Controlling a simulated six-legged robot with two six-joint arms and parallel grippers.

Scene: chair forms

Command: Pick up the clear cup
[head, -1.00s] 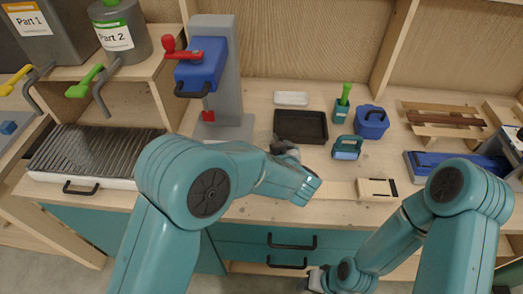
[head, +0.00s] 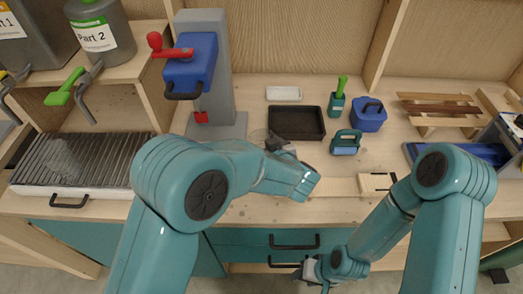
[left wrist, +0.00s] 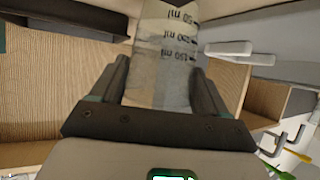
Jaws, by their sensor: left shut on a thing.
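The clear cup (left wrist: 163,45) shows in the left wrist view, with black ml markings on its wall. It sits between the two dark fingers of my left gripper (left wrist: 160,68), which is shut on it. The cup is only a faint clear shape there. My right gripper (head: 316,270) is low in front of the drawers, and its fingers are too small to read.
A grey stand with a blue dispenser (head: 190,62) and red lever rises behind my left arm. A metal grate (head: 110,160) lies left.

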